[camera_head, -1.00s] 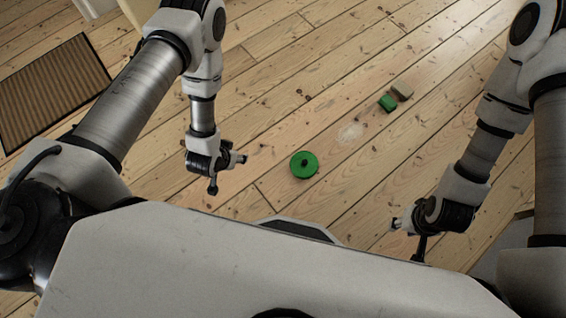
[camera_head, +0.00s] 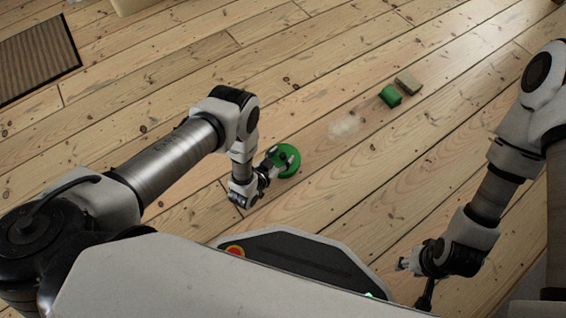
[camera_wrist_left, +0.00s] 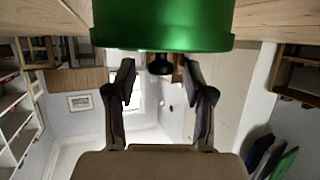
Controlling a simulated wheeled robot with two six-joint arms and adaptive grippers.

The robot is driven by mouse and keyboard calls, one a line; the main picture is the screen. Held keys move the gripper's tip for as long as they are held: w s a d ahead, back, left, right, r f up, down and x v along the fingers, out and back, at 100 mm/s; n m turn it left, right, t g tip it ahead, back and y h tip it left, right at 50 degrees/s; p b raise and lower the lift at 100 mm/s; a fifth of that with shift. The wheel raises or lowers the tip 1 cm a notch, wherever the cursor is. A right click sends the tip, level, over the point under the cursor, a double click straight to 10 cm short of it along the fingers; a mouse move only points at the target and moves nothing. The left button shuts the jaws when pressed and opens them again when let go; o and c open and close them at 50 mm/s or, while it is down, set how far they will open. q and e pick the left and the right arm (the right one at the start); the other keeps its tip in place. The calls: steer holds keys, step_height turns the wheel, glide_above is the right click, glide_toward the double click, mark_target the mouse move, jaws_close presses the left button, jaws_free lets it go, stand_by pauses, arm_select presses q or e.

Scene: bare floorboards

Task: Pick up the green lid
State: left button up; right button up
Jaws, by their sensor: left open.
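The green lid (camera_head: 290,160) is a round disc with a dark knob, on the floorboards in the middle of the head view. My left gripper (camera_head: 272,163) is at its near left side and hides part of it. In the left wrist view the lid (camera_wrist_left: 162,28) fills the top. My right gripper (camera_head: 412,280) is open and empty at the lower right, away from the lid.
A green block (camera_head: 390,96) and a tan block (camera_head: 408,82) lie close together on the floor, up and right of the lid. A ribbed brown mat (camera_head: 35,58) lies at the far left. The floor around the lid is clear, apart from a pale patch (camera_head: 344,127).

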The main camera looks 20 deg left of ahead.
arm_select(q)
steer(key=shift+w+d+f, duration=0.15)
steer(key=shift+w+f, duration=0.3)
steer(key=shift+w, duration=0.2)
steer(key=shift+r, duration=0.1)
arm_select(e)
steer(key=shift+f, duration=0.4)
arm_select(q)
jaws_close()
